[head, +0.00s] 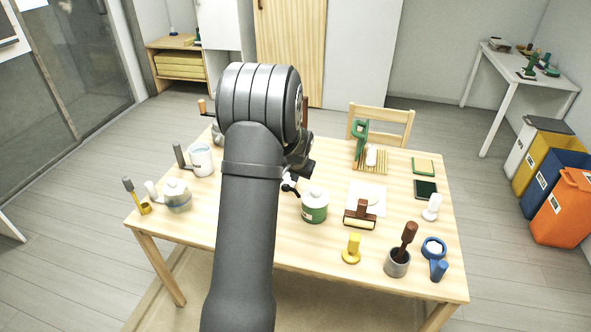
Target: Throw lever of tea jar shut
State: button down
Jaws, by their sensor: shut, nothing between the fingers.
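A green jar with a pale lid (314,207), which looks like the tea jar, stands upright near the middle of the table. A small dark piece with a light tip is at its upper left; I cannot tell whether it is the lever. My gripper (291,186) is shut and empty, just left of the jar's lid and mostly hidden behind my arm. I cannot tell whether it touches the jar.
A brown-handled roller (360,215) lies on white paper right of the jar. A yellow stamp-like piece (352,250) and a grey mortar with a brown pestle (397,262) stand in front right. A second lidded jar (177,198) and a white mug (201,160) stand left.

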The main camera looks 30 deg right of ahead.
jog(key=shift+w+a+f, duration=0.15)
jog(key=shift+w+f, duration=0.2)
jog(key=shift+f, duration=0.3)
jog(key=shift+w+a+f, duration=0.1)
jog(key=shift+w+f, duration=0.25)
jog(key=shift+f, duration=0.35)
jog(key=shift+w+a+f, duration=0.15)
jog(key=shift+w+f, duration=0.2)
jog(key=shift+f, duration=0.3)
jog(key=shift+w+a+f, duration=0.2)
jog(key=shift+w+a, duration=0.1)
jog(key=shift+w+a+f, duration=0.2)
jog(key=shift+w, duration=0.05)
jog(key=shift+w+a+f, duration=0.35)
jog(key=shift+w+f, duration=0.05)
jog(key=shift+f, duration=0.5)
jog(key=shift+w+a+f, duration=0.35)
jog(key=shift+w+f, duration=0.1)
jog(key=shift+f, duration=0.4)
jog(key=shift+w+a+f, duration=0.35)
jog(key=shift+w+f, duration=0.05)
jog(key=shift+f, duration=0.5)
